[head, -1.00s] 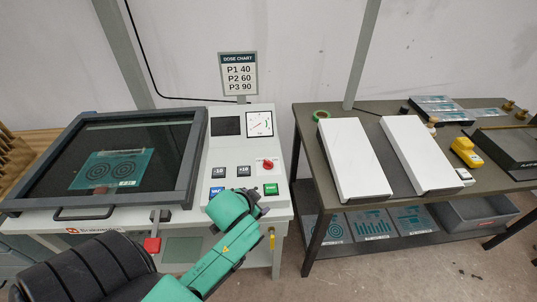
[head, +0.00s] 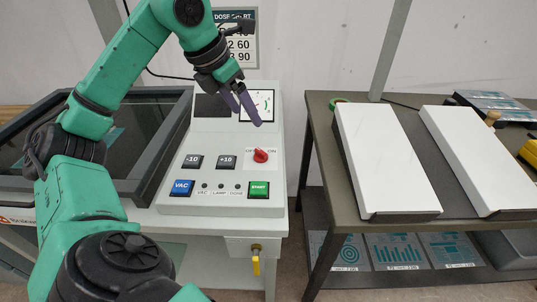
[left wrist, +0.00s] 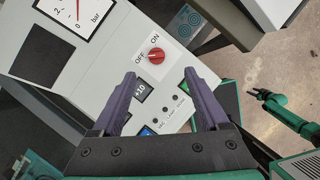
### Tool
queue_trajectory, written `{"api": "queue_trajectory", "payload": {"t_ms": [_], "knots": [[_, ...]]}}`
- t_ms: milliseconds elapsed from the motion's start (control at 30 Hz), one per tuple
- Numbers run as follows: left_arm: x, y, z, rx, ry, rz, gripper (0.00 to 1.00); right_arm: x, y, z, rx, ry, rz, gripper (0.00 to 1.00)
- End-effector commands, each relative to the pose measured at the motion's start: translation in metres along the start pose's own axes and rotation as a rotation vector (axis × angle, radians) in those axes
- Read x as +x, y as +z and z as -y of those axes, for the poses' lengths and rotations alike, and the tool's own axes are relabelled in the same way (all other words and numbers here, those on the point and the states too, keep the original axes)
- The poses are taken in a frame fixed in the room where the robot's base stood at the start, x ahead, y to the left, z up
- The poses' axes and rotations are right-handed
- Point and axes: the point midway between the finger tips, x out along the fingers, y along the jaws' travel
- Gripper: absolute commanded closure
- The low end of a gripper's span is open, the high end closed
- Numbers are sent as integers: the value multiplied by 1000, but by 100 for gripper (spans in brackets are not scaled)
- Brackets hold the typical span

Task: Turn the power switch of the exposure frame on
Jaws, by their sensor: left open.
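The power switch (head: 260,155) is a red rotary knob on the sloped light-grey panel of the exposure frame (head: 217,215), with OFF at its left and ON at its right. Its exact pointing is too small to tell. In the left wrist view the knob (left wrist: 156,57) lies just past the tips, between the two fingers. My left gripper (head: 247,117) is open and empty, above and behind the switch in the head view, pointing down at the panel and apart from the knob. My right gripper (left wrist: 262,94) shows small at the right of the left wrist view; its jaws are unclear.
Close to the switch are the -10 key (head: 193,161), +10 key (head: 226,161), blue VAC button (head: 182,188) and green START button (head: 258,189). A gauge (head: 257,105) stands behind. A table (head: 318,125) with white slabs stands right, across a gap.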

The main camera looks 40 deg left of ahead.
Motion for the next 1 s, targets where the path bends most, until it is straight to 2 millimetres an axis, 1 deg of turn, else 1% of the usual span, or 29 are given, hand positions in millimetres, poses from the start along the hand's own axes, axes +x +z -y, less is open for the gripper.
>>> {"api": "queue_trajectory", "payload": {"t_ms": [33,67,167,333,433,500,600,700,767,1000], "knots": [[0,-6,-7,-12,26,-17,22,4,1,0,0,0,1,50],[1,-8,-8,-15,33,-24,22,5,1,0,0,0,1,50],[15,-9,-8,-14,31,-28,22,11,5,1,0,-1,5,50],[60,-11,-8,-12,28,-30,22,28,11,1,0,-1,12,50],[87,-11,-9,-12,27,-30,22,35,12,1,0,-1,12,50],[104,-11,-9,-11,26,-30,22,37,12,1,0,-1,12,50],[124,-11,-10,-11,26,-28,22,39,11,1,0,-1,11,50],[136,-10,-10,-11,27,-27,22,40,11,1,0,-1,10,50],[140,-10,-10,-11,27,-26,22,40,11,1,0,0,10,50],[141,-10,-10,-11,27,-25,22,40,9,1,0,0,8,50]]}}
